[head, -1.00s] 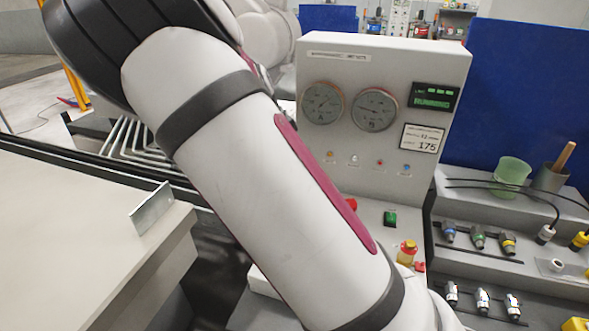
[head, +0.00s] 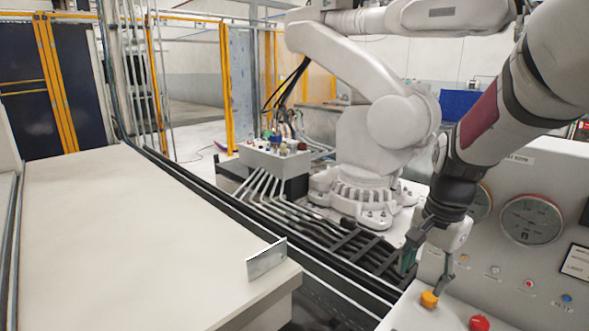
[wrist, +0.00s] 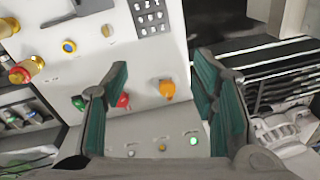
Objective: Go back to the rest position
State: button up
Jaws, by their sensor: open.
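My gripper (head: 425,270) is open at the right of the head view, pointing down over the front of the grey control panel (head: 515,240). Its fingers, with green inner pads, also show apart in the wrist view (wrist: 160,75), with nothing held between them. An orange knob (head: 429,299) is just below the fingertips in the head view. In the wrist view the orange knob (wrist: 167,90) appears between the fingers; whether they touch it I cannot tell. A red button (head: 479,323) is to the right of the knob.
A large white robot arm (head: 375,130) stands behind the panel. A grey junction box (head: 275,160) with pipes is left of it. A wide pale table (head: 130,220) with a small metal plate (head: 267,260) fills the left and looks otherwise clear. Yellow fence posts (head: 155,85) stand behind.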

jog(key=s+a+r+n+t, duration=0.2)
jog(key=s+r+n, duration=0.2)
jog(key=s, duration=0.5)
jog(key=s+a+r+n+t, duration=0.2)
jog(key=s+r+n, duration=0.3)
jog(key=s, duration=0.5)
jog(key=a+n, duration=0.1)
jog(key=n, duration=0.1)
jog(key=shift+s+a+r+n, duration=0.15)
jog(key=shift+s+r+n, duration=0.1)
jog(key=shift+s+n, duration=0.05)
dwell(0.4)
jog(key=m+g+b, duration=0.2)
jog(key=m+g, duration=0.3)
jog(key=m, duration=0.6)
send_over(429, 296)
notch_tip(429, 296, down, 13)
notch_tip(429, 296, down, 13)
jog(key=shift+p, duration=0.65)
